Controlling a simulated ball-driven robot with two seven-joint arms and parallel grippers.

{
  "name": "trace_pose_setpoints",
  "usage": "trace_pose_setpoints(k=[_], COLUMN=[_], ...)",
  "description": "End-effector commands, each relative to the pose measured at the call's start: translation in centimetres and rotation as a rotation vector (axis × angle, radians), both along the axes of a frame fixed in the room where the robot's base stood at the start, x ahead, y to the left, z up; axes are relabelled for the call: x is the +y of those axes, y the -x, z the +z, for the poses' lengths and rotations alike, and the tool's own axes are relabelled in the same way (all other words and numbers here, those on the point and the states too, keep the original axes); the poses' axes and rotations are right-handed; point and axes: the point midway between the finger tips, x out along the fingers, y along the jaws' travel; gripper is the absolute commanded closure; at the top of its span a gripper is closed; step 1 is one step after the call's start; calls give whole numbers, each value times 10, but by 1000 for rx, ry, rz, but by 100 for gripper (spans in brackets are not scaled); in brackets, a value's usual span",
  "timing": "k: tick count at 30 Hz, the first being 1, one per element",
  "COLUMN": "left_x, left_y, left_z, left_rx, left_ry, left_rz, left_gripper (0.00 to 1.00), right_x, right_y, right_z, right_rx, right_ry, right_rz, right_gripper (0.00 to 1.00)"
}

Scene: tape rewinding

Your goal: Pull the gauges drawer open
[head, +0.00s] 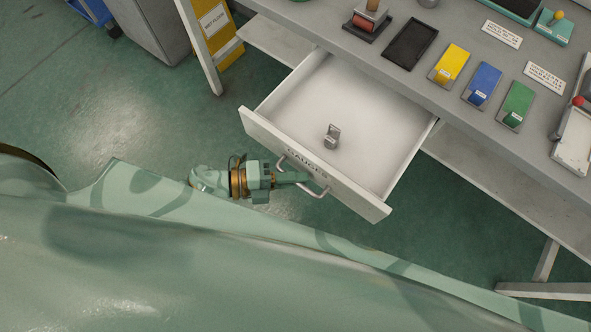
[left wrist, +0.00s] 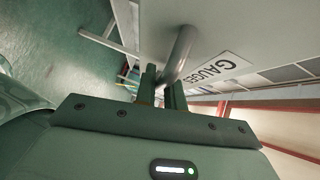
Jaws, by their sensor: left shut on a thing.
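The white gauges drawer (head: 262,128) stands pulled out from under the bench in the head view, with its inside showing. A small grey metal gauge (head: 332,137) lies on its floor. The drawer's front carries a GAUGES label (head: 305,161) and a curved metal handle (head: 318,191). My left gripper (head: 300,177) is at the handle and shut on it. In the left wrist view, its two fingers (left wrist: 162,88) close around the handle bar (left wrist: 181,52), beside the GAUGES label (left wrist: 216,70). My right gripper is not in view.
The bench top (head: 385,82) holds a black tray (head: 410,43) and yellow (head: 452,64), blue (head: 483,84) and green (head: 515,104) blocks. A yellow sign (head: 216,30) stands beside the bench leg. Open green floor (head: 110,90) lies left of the drawer.

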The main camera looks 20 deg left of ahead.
Motion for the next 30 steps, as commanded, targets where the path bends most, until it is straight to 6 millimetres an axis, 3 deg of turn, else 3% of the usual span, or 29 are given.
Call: trace_pose_setpoints(k=[1,2,14,17,30], left_x=[1,1,7,22,121], left_y=[0,0,3,11,60], left_z=[-1,-1,0,3,19], left_rx=[0,0,0,2,2], left_ry=[-3,-3,-4,-4,-5], left_rz=[1,1,0,-1,0], left_gripper=[100,81,80,80,80], right_x=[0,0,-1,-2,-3], right_y=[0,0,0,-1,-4], right_z=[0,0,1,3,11], right_rx=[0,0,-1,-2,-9], right_ry=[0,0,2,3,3], right_rz=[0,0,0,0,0], right_gripper=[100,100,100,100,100])
